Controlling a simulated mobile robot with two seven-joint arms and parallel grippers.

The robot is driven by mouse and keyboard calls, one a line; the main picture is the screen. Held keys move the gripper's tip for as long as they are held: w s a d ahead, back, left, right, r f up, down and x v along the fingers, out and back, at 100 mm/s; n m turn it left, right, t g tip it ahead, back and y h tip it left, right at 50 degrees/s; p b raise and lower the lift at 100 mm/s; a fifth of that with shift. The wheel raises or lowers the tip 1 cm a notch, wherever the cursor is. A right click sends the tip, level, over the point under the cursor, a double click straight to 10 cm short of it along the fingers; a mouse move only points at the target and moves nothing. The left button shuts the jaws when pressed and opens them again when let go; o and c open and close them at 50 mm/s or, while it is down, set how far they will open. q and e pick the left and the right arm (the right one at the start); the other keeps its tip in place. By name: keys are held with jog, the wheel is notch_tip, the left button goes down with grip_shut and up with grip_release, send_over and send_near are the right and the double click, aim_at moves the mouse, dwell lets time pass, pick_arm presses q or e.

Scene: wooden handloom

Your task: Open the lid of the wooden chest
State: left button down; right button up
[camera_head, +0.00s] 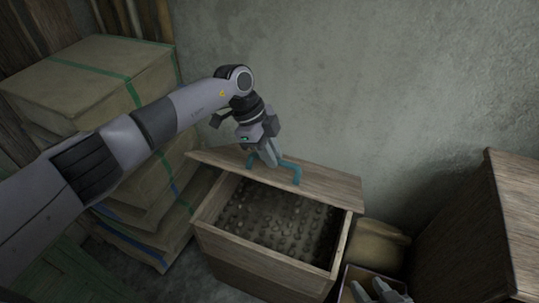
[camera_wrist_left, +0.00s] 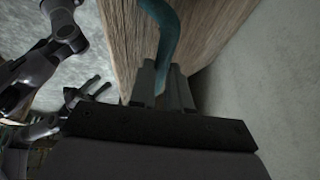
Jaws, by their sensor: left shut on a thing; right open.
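The wooden chest (camera_head: 255,268) stands against the wall, with its top open and a dark, bumpy inside showing. Its wooden lid (camera_head: 325,185) is tilted up along the back edge; it also fills the upper middle of the left wrist view (camera_wrist_left: 205,30). A teal handle (camera_head: 297,174) is fixed to the lid and also shows in the left wrist view (camera_wrist_left: 168,35). My left gripper (camera_head: 268,158) is shut on the handle, which runs between its fingers. My right gripper (camera_head: 373,290) is open and empty, low beside the chest's right front corner.
Stacked boxes with green and blue straps (camera_head: 100,75) stand left of the chest. A wooden cabinet (camera_head: 475,225) stands at the right. A tan rounded bundle (camera_head: 377,245) lies between chest and cabinet. The grey wall (camera_head: 380,80) is close behind the lid.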

pick_arm(q)
jog(key=shift+w+f, duration=0.2)
jog(key=shift+f, duration=0.15)
jog(key=c, duration=1.5)
grip_release()
jog(key=o, duration=0.4)
jog(key=shift+w+f, duration=0.15)
jog(key=shift+f, duration=0.05)
jog(key=shift+w+d, duration=0.1)
jog(key=shift+r, duration=0.2)
jog(key=p+v, duration=0.1)
jog(key=v, duration=0.5)
jog(key=shift+r, duration=0.15)
jog(key=shift+a+r, duration=0.25)
jog(key=shift+r, duration=0.1)
jog(key=shift+d, duration=0.1)
